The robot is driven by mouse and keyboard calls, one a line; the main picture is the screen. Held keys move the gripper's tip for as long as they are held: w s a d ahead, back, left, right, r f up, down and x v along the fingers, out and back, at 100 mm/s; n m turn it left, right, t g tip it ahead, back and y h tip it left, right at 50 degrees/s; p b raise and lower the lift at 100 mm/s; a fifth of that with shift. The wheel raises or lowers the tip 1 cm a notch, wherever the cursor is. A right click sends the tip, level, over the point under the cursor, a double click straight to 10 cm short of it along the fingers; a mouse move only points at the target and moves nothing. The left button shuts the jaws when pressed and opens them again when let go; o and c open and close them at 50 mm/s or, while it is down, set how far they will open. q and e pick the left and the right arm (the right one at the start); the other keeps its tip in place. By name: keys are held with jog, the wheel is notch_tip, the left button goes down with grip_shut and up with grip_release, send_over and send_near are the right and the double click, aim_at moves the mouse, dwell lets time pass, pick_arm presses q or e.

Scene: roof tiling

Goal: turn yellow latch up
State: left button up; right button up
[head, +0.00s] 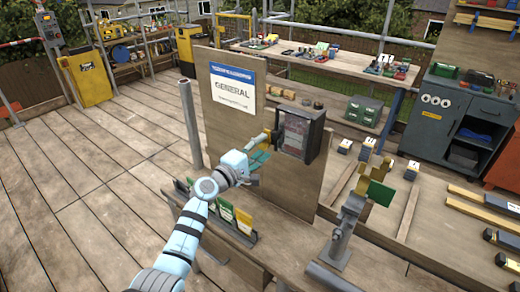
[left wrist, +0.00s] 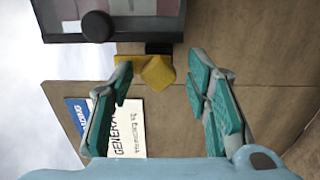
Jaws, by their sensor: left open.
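The yellow latch (left wrist: 158,73) shows in the left wrist view, at the edge of a dark-framed box (left wrist: 110,38) with a pale window and a round black knob. In the head view that box (head: 297,135) is mounted on an upright wooden board (head: 232,125), and the latch is mostly hidden by my gripper. My left gripper (head: 264,150) has its teal-padded fingers apart beside the box. In the left wrist view the fingers stand on either side of the latch, with a gap to each; I cannot tell the depth between. My right gripper is not in view.
A white and blue "GENERAL" sign (head: 233,88) is on the board. Several coloured cards (head: 243,222) stand in a rack on the bench below my arm. A grey post with a green plate (head: 380,193) stands to the right. The plank floor (head: 90,160) at left is clear.

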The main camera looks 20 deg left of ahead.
pick_arm(q)
jog(key=v, duration=1.2)
jog(key=shift+f, duration=0.1)
